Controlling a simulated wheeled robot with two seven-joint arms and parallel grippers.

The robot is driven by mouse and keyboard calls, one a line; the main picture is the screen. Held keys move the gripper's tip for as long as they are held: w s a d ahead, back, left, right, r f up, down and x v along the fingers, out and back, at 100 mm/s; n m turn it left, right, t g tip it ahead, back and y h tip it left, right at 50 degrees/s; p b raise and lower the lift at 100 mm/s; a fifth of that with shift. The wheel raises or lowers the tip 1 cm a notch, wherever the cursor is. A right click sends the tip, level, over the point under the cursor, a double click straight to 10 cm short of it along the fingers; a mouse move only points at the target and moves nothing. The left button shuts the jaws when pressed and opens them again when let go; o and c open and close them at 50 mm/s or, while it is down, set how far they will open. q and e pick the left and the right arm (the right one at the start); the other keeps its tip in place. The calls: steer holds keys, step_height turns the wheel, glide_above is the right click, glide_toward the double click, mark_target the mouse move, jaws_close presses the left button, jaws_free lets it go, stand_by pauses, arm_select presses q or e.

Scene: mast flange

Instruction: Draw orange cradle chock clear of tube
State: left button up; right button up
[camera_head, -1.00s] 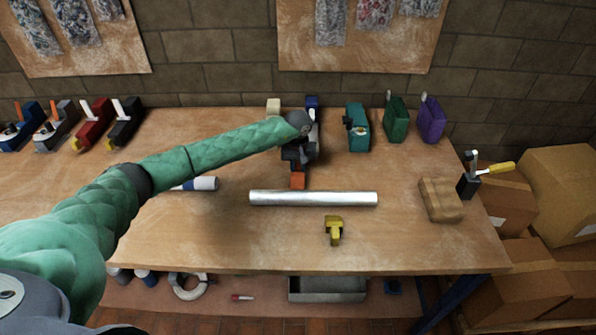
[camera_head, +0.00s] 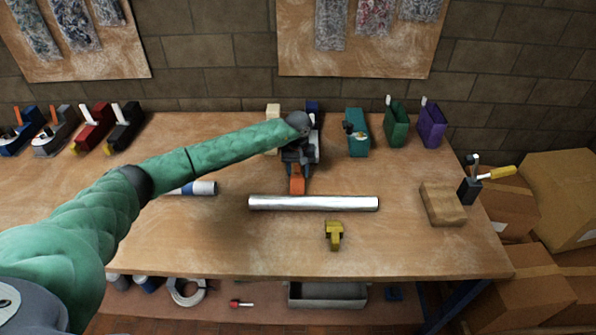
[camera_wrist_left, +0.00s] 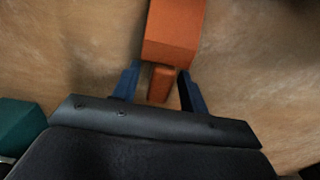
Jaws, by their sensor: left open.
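The orange cradle chock (camera_head: 297,186) lies on the bench against or just behind the left part of the silver tube (camera_head: 325,203); I cannot tell if they touch. In the left wrist view the chock's block (camera_wrist_left: 174,32) lies ahead of the fingers, and its narrow tab (camera_wrist_left: 161,85) points back between them. My left gripper (camera_head: 297,172) is at the chock's far side from the tube. Its blue fingers (camera_wrist_left: 157,88) are open, one on each side of the tab, with gaps visible. A yellow chock (camera_head: 334,235) sits in front of the tube. My right gripper is not in view.
A wooden block (camera_head: 441,204) and a yellow-handled tool (camera_head: 492,174) stand at the right. A teal box (camera_head: 358,133) is behind, right of my gripper. A blue-and-white cylinder (camera_head: 203,188) lies left. Bare bench separates the tube from the wooden block.

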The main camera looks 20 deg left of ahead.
arm_select(q)
steer(key=shift+r+p, duration=0.35)
steer(key=shift+r, duration=3.55)
